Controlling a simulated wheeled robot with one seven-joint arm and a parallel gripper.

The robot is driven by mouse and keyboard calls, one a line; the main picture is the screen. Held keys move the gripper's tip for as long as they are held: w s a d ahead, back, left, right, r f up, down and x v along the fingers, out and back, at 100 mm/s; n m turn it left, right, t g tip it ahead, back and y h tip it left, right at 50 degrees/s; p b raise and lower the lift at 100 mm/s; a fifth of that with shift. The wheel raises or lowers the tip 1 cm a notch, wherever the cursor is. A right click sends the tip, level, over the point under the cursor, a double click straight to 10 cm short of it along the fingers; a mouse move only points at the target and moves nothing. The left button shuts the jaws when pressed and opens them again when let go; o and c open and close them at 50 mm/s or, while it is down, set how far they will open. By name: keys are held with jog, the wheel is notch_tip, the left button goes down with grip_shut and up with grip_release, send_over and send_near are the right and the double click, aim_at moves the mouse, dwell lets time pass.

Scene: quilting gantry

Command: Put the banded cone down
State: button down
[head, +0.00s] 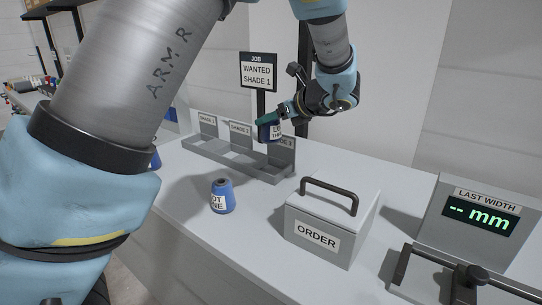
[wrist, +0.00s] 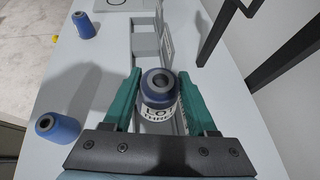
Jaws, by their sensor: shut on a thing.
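My gripper (wrist: 158,100) is shut on a dark blue cone (wrist: 157,82), with one green finger on each side of it. The cone has a white label band reading "LOT" and a partly hidden second word. In the head view the held cone (head: 264,132) hangs upright or nearly so over the grey shade rack (head: 215,155), between the "SHADE 2" and "SHADE 3" plates. I cannot tell how far it is above the rack floor. The job sign (head: 257,74) reads "WANTED SHADE 1". The "SHADE 1" compartment, at the rack's left end, looks empty.
A blue cone (head: 222,198) with a label stands in front of the rack. Another blue cone (head: 155,159) is partly hidden by my arm. A grey lidded "ORDER" box (head: 318,237) and a width display (head: 480,215) stand to the right. Bare table lies between.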

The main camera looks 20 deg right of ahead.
notch_tip(320, 180, down, 10)
jog(key=shift+f+p, duration=0.2)
jog(key=shift+p, duration=0.35)
jog(key=shift+f, duration=0.15)
jog(key=shift+c, duration=2.4)
grip_release()
jog(key=shift+r, duration=0.25)
jog(key=b+v, duration=0.2)
jog(key=v, duration=1)
jog(key=shift+f, duration=0.1)
